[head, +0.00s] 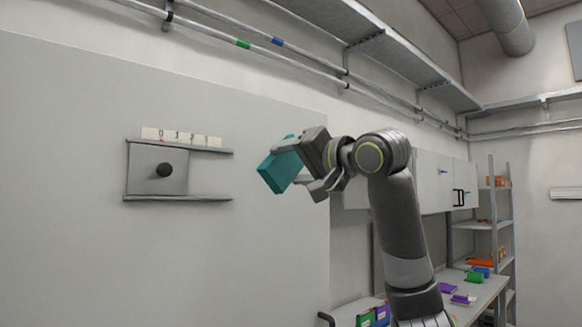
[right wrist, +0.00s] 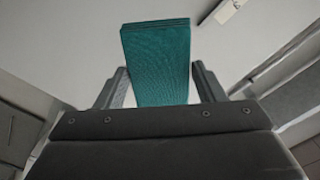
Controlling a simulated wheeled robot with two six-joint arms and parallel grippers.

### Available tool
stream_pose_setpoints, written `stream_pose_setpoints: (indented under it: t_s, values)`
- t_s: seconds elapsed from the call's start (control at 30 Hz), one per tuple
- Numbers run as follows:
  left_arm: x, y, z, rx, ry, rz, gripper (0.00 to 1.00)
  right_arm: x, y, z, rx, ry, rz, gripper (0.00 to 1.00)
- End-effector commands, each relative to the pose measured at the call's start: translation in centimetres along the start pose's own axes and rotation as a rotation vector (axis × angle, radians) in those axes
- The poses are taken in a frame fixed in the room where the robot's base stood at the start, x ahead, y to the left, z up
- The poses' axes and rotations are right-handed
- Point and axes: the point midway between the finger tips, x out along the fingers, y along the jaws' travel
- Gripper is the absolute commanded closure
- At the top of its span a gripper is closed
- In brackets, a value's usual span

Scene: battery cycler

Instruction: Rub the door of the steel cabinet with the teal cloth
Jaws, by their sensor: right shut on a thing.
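The teal cloth (head: 280,171) is a thick folded pad, held up in the air in the head view. My right gripper (head: 302,168) is shut on it. In the right wrist view the cloth (right wrist: 157,65) sticks out forward between the two fingers (right wrist: 160,88). A large flat grey panel (head: 75,240), which looks like the steel cabinet's door, fills the left of the head view. The cloth is in front of its right part; I cannot tell whether they touch. My left gripper is out of view.
A plate with a black knob (head: 164,170), ledges and a numbered strip (head: 181,137) juts from the panel left of the cloth. Pipes (head: 262,49) run above. A bench (head: 482,293) with coloured boxes and a shelf rack (head: 495,225) stand at the right.

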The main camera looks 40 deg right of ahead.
Motion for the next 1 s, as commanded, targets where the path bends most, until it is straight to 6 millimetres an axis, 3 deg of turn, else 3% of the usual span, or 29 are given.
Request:
stream_pose_setpoints:
  t_s: [0.37,1.0]
  values:
    - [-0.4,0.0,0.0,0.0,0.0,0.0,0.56,0.4,-0.2,-0.2,0.001,-0.001,0.001,0.55]
    - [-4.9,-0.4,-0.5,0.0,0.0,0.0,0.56,6.3,-1.4,-1.3,0.001,0.0,0.0,0.55]
